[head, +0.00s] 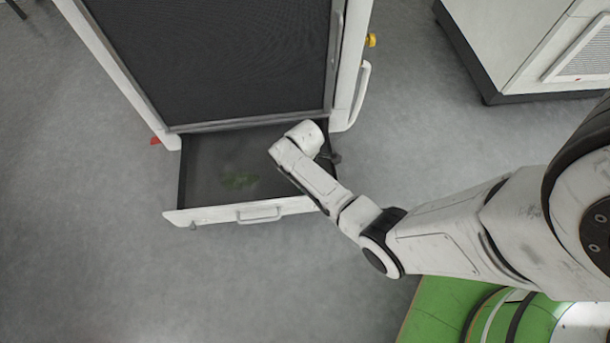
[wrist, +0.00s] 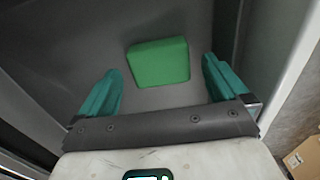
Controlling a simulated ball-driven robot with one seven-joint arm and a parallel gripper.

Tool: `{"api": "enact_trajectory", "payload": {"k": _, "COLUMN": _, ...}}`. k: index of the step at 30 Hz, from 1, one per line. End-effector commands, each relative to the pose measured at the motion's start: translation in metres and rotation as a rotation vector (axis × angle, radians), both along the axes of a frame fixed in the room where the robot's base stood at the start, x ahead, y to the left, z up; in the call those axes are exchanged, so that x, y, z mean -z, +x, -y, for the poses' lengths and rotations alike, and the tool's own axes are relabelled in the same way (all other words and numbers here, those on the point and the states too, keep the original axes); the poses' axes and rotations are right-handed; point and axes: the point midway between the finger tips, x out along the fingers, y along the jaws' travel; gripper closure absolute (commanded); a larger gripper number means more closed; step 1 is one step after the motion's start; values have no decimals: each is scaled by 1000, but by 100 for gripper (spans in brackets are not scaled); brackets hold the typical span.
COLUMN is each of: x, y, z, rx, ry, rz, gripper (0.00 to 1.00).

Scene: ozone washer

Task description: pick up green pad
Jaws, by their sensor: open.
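The green pad (wrist: 158,62) is a bright green block with rounded corners, lying on the dark grey floor of the open drawer (head: 205,214). In the head view a dim, blurred green patch (head: 238,178) shows inside the drawer; I cannot tell its shape there. In the wrist view my gripper (wrist: 162,66) is open, with one teal finger on each side of the pad in the picture. Gaps show between the fingers and the pad, and nothing is held. In the head view my wrist is over the drawer's right part and my fingers cannot be made out.
The drawer juts from the base of a white cabinet with a dark mesh panel (head: 215,60). Its light wall (wrist: 285,75) rises close to my right finger. A cardboard box (wrist: 303,155) is outside. Another white cabinet (head: 520,45) stands upper right. The left floor is clear.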

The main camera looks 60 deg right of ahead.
Motion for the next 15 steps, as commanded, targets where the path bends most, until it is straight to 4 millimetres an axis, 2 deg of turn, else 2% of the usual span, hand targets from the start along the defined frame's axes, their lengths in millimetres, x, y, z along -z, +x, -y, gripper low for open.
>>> {"api": "enact_trajectory", "payload": {"k": 1, "x": 13, "y": 0, "z": 1, "rx": 1, "ry": 0, "rz": 0, "gripper": 0}}
{"api": "enact_trajectory", "payload": {"k": 4, "x": 25, "y": -1, "z": 1, "rx": 0, "ry": 1, "rz": -2, "gripper": 0}}
{"api": "enact_trajectory", "payload": {"k": 12, "x": 26, "y": 0, "z": 1, "rx": 0, "ry": 0, "rz": 0, "gripper": 0}}
{"api": "enact_trajectory", "payload": {"k": 15, "x": 26, "y": 0, "z": 0, "rx": 0, "ry": 0, "rz": 0, "gripper": 8}}
